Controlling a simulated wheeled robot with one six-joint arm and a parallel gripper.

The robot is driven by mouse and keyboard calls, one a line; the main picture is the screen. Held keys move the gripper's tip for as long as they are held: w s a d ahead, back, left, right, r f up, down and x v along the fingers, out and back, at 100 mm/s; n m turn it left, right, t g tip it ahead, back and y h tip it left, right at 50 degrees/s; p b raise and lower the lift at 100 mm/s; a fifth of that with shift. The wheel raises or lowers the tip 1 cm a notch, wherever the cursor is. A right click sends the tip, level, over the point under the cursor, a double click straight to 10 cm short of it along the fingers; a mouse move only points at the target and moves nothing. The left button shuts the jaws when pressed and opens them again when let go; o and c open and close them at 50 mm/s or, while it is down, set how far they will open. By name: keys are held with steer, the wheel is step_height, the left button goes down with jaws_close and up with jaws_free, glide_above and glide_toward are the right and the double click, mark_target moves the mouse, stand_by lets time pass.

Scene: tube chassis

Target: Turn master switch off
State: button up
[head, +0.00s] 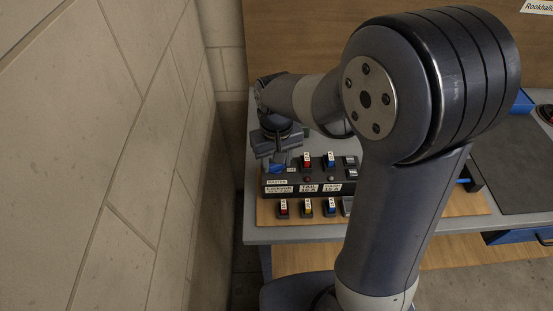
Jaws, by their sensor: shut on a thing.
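A dark switch panel (315,178) stands on a wooden board at the left end of the workbench. A white label reading MASTER (277,182) is on its left front. Just above that label is a small blue part, which looks like the master switch (277,169), with a small white tag beside it. My gripper (276,160) points down from above and is shut on the master switch. The fingers cover most of the switch, so I cannot tell which way it is turned.
A red switch (306,161) and a blue switch (330,160) stand right of my gripper. Several smaller switches (306,207) line the board in front. A block wall (120,150) is close on the left. A dark mat (515,165) lies to the right.

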steer(key=shift+m, duration=1.9)
steer(key=o, duration=1)
step_height(320, 180, up, 11)
steer(key=shift+f+b, duration=0.1)
steer(key=shift+b, duration=0.3)
